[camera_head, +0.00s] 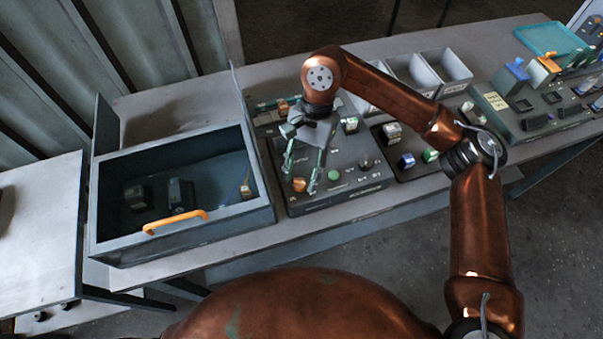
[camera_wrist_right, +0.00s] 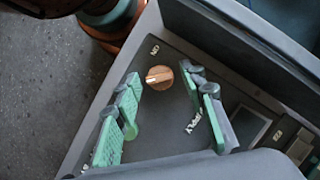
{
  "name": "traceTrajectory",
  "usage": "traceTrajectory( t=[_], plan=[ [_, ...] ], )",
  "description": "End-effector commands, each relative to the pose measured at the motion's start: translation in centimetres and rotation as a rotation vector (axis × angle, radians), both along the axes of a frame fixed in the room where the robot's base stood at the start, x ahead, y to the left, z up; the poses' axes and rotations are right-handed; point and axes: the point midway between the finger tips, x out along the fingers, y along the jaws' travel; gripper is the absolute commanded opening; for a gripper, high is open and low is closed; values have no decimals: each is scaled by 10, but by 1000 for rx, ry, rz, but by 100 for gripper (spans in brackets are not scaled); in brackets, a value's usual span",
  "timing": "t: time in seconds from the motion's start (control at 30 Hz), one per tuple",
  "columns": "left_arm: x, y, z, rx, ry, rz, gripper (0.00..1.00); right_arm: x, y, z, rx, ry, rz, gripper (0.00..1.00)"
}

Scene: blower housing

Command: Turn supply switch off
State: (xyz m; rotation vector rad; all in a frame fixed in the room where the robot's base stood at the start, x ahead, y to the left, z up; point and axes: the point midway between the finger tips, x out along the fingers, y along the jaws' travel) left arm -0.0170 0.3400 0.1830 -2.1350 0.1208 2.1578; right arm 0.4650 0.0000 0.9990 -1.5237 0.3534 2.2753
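The supply switch is a copper-coloured round knob (camera_head: 299,185) near the front left corner of the dark control panel (camera_head: 345,190). It also shows in the right wrist view (camera_wrist_right: 159,77), with a pale pointer mark toward the left. An "ON" label stands above it and a "SUPPLY" label below right. My right gripper (camera_head: 300,177) points down over this corner, with its green-padded fingers spread apart. In the right wrist view the fingers (camera_wrist_right: 163,88) stand on either side of the knob, with clear gaps; contact is not visible. My left gripper is not in view.
A green button (camera_head: 333,174) and a dark knob (camera_head: 365,163) sit to the right on the panel. An open blue-grey box (camera_head: 180,232) with an orange handle (camera_head: 175,222) stands close on the left. Grey trays (camera_head: 445,66) and another panel lie further right.

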Motion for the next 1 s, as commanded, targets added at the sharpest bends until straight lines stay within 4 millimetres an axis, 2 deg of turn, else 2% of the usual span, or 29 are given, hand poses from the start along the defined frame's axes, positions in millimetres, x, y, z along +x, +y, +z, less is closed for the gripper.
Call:
traceTrajectory(
  t=[0.37,0.47,0.8,1.0],
  plan=[
    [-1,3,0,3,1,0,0,1,-1,5,0,1,1,41],
    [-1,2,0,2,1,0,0,6,-3,17,0,1,1,41],
    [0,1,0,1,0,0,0,30,-14,81,0,-1,0,41],
    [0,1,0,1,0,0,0,39,-19,104,0,0,1,41]
  ],
)
